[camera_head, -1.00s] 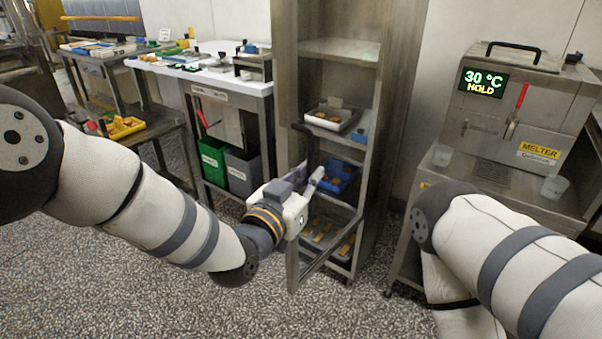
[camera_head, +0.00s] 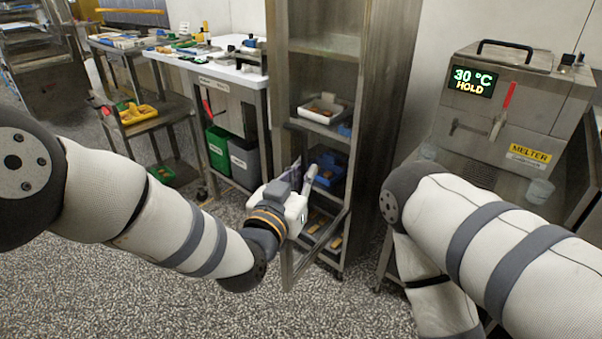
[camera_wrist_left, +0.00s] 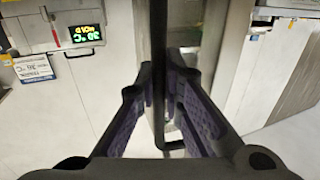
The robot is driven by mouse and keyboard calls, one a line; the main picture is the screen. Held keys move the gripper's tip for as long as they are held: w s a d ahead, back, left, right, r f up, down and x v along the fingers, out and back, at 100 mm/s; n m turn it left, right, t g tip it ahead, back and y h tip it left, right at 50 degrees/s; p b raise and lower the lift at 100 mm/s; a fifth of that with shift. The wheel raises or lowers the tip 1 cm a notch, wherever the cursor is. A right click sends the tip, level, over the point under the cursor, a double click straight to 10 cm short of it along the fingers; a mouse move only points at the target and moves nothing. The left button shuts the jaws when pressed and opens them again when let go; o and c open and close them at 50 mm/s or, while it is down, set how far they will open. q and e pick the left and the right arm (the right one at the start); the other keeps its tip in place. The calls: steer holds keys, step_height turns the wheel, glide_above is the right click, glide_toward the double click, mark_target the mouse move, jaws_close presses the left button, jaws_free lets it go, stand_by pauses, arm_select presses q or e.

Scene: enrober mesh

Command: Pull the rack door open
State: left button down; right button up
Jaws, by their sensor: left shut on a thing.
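The tall steel rack (camera_head: 375,100) stands in the middle of the head view. Its framed door (camera_head: 318,248) stands ajar, swung out towards me from the rack's front. My left gripper (camera_head: 301,180) is at the door at about mid-height, in front of the lower shelves. In the left wrist view its purple-padded fingers (camera_wrist_left: 165,110) are on both sides of a dark upright bar, the door handle (camera_wrist_left: 159,60), and shut on it. The gripper hides part of the door and handle in the head view. My right arm shows at the right, but its gripper is out of view.
The rack holds a white tray (camera_head: 326,108) and a blue tray (camera_head: 332,172). A melter (camera_head: 520,110) stands to the right, near my right arm. A worktable (camera_head: 225,72) with green (camera_head: 218,146) and grey bins (camera_head: 243,158) stands left of the rack. The speckled floor in front is clear.

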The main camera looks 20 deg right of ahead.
stand_by(0.4)
arm_select(q)
steer(key=c, duration=2)
jaws_free()
steer(key=shift+o, duration=0.2)
steer(key=shift+s, duration=0.1)
steer(key=v, duration=1.1)
steer(key=shift+s+a, duration=0.3)
